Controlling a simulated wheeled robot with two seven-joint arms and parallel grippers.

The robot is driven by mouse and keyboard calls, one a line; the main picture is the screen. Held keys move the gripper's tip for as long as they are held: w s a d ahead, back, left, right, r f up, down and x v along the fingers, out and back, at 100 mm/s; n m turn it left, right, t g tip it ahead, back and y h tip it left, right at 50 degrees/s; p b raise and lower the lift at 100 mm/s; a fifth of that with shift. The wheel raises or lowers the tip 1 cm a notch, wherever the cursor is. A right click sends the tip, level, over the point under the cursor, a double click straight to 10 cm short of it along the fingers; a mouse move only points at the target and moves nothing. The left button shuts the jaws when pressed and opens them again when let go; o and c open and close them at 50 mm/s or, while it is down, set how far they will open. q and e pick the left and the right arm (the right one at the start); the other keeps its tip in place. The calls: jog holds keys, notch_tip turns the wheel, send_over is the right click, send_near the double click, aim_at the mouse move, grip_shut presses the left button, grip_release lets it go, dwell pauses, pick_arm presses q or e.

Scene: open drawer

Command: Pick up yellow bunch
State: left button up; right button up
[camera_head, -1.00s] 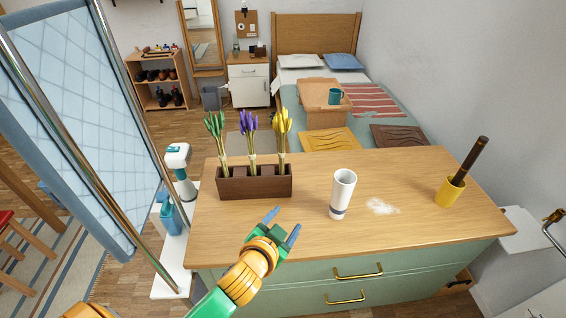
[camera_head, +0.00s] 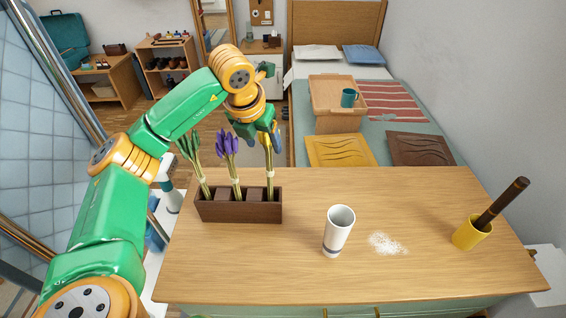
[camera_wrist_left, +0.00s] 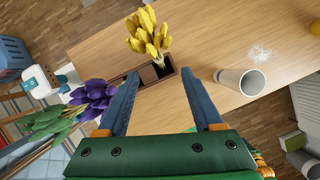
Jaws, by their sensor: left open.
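The yellow bunch (camera_wrist_left: 149,36) stands in the end compartment of a dark wooden box (camera_head: 240,210). In the head view only its pale stems (camera_head: 269,172) show well, since my left gripper (camera_head: 266,140) covers its top. My left gripper is above the box at the yellow bunch. In the left wrist view the open fingers (camera_wrist_left: 160,100) have nothing between them, and the yellow heads lie beyond the fingertips. The purple bunch (camera_head: 230,148) and green bunch (camera_head: 192,152) stand in the same box to the left. My right gripper is not in view.
A white cup (camera_head: 338,232) stands on the wooden counter (camera_head: 420,205) right of the box, beside a patch of white grains (camera_head: 386,244). A yellow pot (camera_head: 470,234) holding a dark brown stick stands at the right.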

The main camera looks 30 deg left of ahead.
pick_arm(q)
jog(key=p, duration=0.3)
send_over(270, 172)
jog(key=s, duration=0.2)
jog(key=f, duration=0.5)
jog(key=shift+d+f, duration=0.35)
jog(key=shift+f, duration=0.05)
jog(key=shift+s+r, duration=0.2)
jog(key=shift+s, duration=0.15)
grip_shut()
jog(key=shift+w, duration=0.15)
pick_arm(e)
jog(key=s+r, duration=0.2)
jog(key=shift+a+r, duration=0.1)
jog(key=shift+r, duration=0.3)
pick_arm(q)
jog(key=shift+f, duration=0.1)
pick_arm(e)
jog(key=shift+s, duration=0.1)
pick_arm(q)
jog(key=c, duration=1)
grip_release()
jog(key=shift+c, duration=0.2)
